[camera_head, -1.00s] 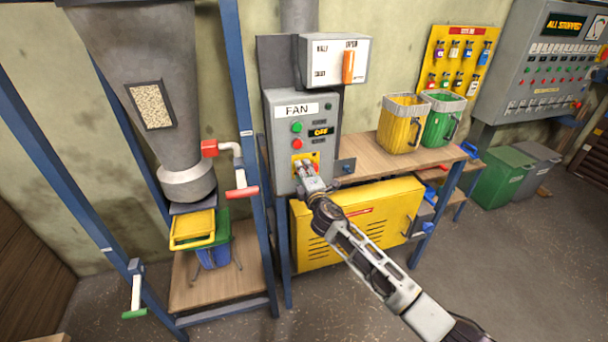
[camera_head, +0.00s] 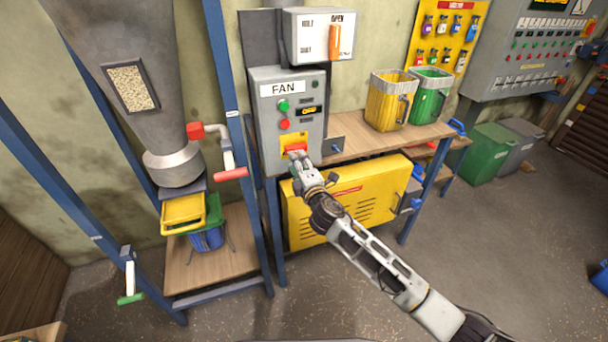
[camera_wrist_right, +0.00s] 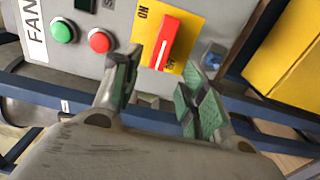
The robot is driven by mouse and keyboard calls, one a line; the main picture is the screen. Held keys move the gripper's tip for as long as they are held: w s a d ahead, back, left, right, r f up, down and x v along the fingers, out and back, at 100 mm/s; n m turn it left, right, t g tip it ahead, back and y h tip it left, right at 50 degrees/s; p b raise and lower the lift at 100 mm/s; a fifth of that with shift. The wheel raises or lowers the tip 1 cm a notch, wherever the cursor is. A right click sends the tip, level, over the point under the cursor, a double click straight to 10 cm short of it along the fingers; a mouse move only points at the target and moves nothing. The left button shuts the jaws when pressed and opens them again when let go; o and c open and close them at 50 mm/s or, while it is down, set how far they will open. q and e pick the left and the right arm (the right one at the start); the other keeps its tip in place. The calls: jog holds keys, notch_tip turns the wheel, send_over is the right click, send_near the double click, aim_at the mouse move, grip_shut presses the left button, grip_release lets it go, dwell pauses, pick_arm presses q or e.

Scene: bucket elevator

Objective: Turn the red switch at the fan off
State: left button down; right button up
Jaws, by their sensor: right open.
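The red switch (camera_head: 295,149) is a bar handle on a yellow plate, low on the grey FAN box (camera_head: 262,130). In the right wrist view the red switch (camera_wrist_right: 165,42) shows clearly, with ON lettered near one end of the plate and OFF near the other; its white line lies at the OFF end. My right gripper (camera_head: 298,160) is just below and in front of the switch. In the wrist view the right gripper (camera_wrist_right: 155,85) is open, its green-padded fingers apart and the handle beyond and between them, not clasped. My left gripper is not in view.
A green button (camera_head: 283,105) and a red button (camera_head: 284,124) sit above the switch. A small metal bracket (camera_head: 335,147) sticks out right of the box. A yellow cabinet (camera_head: 350,200) stands below; blue posts rise at the left. Yellow and green bins (camera_head: 388,100) stand on the bench.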

jog(key=shift+v, duration=2.7)
jog(key=shift+a+m, duration=0.1)
jog(key=shift+m, duration=0.2)
